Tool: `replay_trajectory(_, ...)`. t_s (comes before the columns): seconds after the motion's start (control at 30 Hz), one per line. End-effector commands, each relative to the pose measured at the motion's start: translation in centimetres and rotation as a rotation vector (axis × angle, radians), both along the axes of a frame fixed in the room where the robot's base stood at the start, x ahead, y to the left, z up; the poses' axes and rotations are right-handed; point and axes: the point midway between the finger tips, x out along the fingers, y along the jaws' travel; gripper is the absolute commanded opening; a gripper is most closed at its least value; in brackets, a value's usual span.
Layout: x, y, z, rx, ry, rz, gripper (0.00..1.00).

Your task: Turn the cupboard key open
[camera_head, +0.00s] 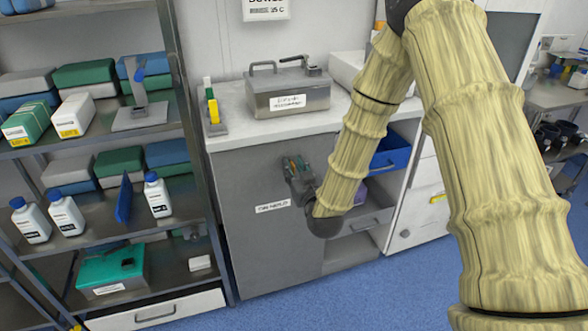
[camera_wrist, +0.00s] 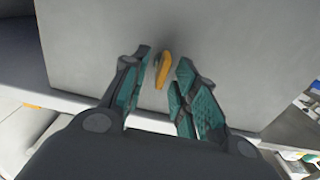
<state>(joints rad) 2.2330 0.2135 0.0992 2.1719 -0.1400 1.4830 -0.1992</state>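The grey cupboard door (camera_head: 245,245) is closed in the head view and fills the back of the wrist view (camera_wrist: 230,35). A small yellow-orange key (camera_wrist: 162,70) sticks out of it in the wrist view. My gripper (camera_wrist: 166,60) is open, with one teal-padded finger on each side of the key and a visible gap to each.
A worktop (camera_head: 235,122) above the door carries a metal box (camera_head: 287,95). An open compartment with a blue bin (camera_head: 390,152) is right of the door. A shelf rack with bottles (camera_head: 66,215) stands left. The blue floor (camera_head: 320,300) in front is clear.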

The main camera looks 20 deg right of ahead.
Motion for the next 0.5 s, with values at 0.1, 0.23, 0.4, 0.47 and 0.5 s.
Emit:
replay_trajectory(0.1,0.08,0.02,-0.03,0.000,0.001,0.000,0.29)
replay_trajectory(0.23,0.06,0.02,-0.03,0.000,0.001,0.000,0.29)
replay_trajectory(0.4,0.05,0.02,-0.03,0.000,0.001,0.000,0.01)
replay_trajectory(0.47,0.04,0.02,-0.03,0.000,0.001,0.000,0.00)
replay_trajectory(0.5,0.04,0.01,-0.03,0.000,0.001,0.000,0.00)
